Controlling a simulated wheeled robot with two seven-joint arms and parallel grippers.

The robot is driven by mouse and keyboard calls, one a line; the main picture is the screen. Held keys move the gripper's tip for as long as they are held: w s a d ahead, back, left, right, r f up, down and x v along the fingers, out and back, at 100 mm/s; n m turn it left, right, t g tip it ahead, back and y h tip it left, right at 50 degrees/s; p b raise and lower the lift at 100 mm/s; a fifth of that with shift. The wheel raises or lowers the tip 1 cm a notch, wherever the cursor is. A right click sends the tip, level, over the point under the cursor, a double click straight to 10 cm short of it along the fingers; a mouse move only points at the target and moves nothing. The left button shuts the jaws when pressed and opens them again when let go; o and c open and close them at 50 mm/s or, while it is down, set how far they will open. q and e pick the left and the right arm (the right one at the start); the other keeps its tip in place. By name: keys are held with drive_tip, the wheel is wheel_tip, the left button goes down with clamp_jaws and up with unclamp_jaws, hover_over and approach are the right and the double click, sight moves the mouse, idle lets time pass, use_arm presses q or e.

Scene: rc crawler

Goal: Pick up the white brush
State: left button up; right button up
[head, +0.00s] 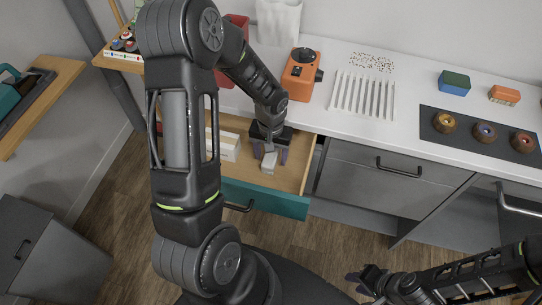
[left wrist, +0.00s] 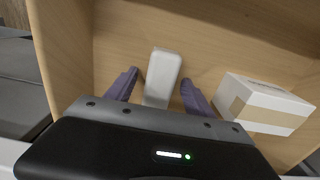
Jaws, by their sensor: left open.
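A small white block-like object, which I take to be the white brush (head: 269,162), lies in the open drawer (head: 291,176). Its bristles cannot be made out. My left gripper (head: 270,155) reaches down into the drawer with its purple fingers apart. In the left wrist view the white brush (left wrist: 163,72) lies between the two fingers of the left gripper (left wrist: 160,78), with a gap on both sides. Its near end is hidden by the gripper body. My right gripper (head: 362,284) is low at the front, away from the drawer; its jaws are too small to read.
A white box with a tan band (left wrist: 263,105) lies in the drawer to the right of the brush in the wrist view. The drawer's wooden side wall (left wrist: 66,55) is close on the left. An orange device (head: 300,77) and a white rack (head: 362,95) stand on the counter above.

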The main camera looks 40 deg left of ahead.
use_arm(q)
drive_tip(key=shift+f, duration=0.4)
clamp_jaws()
idle(0.8)
